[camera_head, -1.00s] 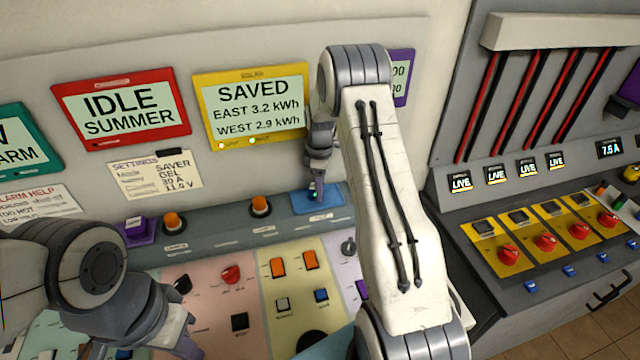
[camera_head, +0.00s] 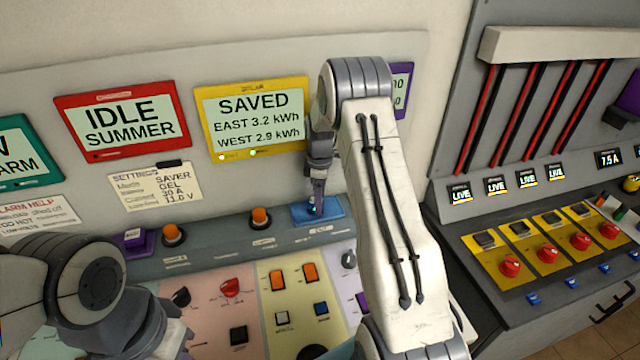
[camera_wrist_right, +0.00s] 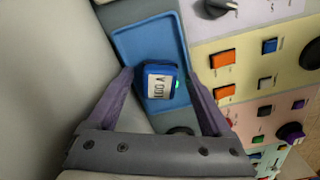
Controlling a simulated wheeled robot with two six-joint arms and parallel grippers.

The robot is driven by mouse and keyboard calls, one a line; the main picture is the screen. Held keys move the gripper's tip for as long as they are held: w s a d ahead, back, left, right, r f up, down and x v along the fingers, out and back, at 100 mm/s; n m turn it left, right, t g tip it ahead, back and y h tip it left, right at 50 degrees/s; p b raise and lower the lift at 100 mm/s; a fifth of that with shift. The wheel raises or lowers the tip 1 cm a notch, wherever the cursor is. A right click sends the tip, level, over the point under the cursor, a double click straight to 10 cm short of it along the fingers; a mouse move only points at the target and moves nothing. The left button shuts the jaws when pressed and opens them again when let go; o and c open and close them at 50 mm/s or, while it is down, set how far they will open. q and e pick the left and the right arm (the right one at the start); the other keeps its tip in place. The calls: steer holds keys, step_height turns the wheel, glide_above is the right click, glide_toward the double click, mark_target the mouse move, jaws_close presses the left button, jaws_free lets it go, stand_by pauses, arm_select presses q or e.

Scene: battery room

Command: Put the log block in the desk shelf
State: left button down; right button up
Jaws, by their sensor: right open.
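I cannot tell which part is the desk shelf.
Orange buttons (camera_head: 259,217) and a purple block (camera_head: 138,239) stand along the ledge left of the tray. A sloping panel of switches and knobs (camera_head: 281,270) lies in front. Screens (camera_head: 252,118) line the wall behind. A second console (camera_head: 545,245) stands at right.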

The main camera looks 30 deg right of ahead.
step_height(320, 180, up, 10)
steer(key=b, duration=0.3)
steer(key=s+a+r, duration=0.2)
steer(key=a, duration=0.5)
steer(key=s+a+r, duration=0.2)
steer(key=a, duration=0.5)
steer(key=s+a+r+m, duration=0.1)
steer(key=s+a, duration=0.9)
steer(key=a, duration=0.1)
steer(key=s+a+f+m, duration=0.1)
steer(key=s+a, duration=0.1)
steer(key=s, duration=0.8)
steer(key=s+a+f+m+y, duration=0.1)
steer(key=s+a+f, duration=0.1)
steer(key=s, duration=0.7)
steer(key=shift+s+a, duration=0.35)
step_height(320, 180, down, 4)
steer(key=b, duration=0.4)
